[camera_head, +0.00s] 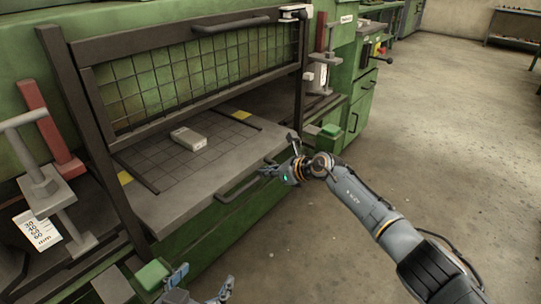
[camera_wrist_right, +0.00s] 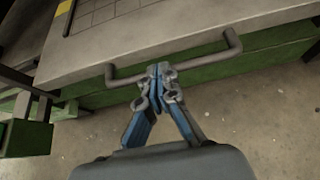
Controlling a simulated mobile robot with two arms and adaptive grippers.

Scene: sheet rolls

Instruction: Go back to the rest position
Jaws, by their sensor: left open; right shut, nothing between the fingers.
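My right gripper (camera_head: 268,171) is shut and empty at the front of the machine's grey table (camera_head: 180,205). In the right wrist view its closed fingertips (camera_wrist_right: 161,72) overlap the grey bar handle (camera_wrist_right: 208,57) on the table's front. I cannot tell whether they touch it. The handle also shows in the head view (camera_head: 238,188). My left gripper (camera_head: 203,284) is open and empty at the bottom edge of the head view, below the table's front, and most of its arm is out of frame.
A grey block (camera_head: 188,138) lies on the table's grid. A mesh guard (camera_head: 190,75) in a dark frame stands behind it. A red post (camera_head: 50,130) and a clamp (camera_head: 38,165) stand at left. Green cabinets (camera_head: 360,105) line the right. The concrete floor (camera_head: 430,150) is clear.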

